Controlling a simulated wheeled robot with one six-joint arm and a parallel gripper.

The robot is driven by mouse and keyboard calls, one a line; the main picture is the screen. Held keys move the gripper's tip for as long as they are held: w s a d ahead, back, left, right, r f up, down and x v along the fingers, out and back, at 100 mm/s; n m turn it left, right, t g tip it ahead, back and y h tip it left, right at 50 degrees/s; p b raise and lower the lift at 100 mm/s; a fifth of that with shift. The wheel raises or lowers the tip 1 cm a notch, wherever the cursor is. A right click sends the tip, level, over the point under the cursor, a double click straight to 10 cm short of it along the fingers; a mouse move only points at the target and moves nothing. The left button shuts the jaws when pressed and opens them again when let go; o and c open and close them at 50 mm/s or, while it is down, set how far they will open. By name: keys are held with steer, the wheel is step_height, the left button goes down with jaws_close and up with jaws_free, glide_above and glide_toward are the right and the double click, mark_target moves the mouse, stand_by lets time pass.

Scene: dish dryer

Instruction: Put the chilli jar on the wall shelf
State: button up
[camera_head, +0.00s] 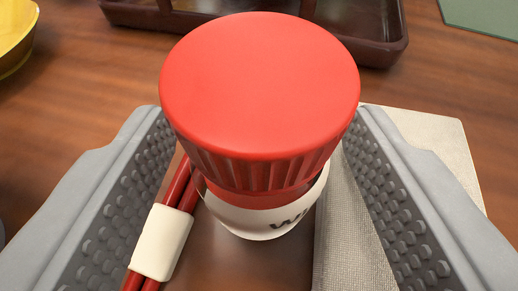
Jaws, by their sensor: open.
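A jar (258,92) with a wide, ribbed red lid and a white label stands upright on the wooden table in the middle of the view. Dark letters show on part of the label; I cannot read the whole word. My gripper (255,130) is open, with one grey studded finger on each side of the jar. The upper ends of the fingers come close to the lid's sides; I cannot tell whether they touch it. The wall shelf is not in view.
Red sticks with a white band (161,243) lie close left of the jar. A beige cloth (345,240) lies close right. A dark tray (385,42) stands behind, a yellow bowl (14,38) at far left, a green mat (485,14) at far right.

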steer(key=v, duration=1.2)
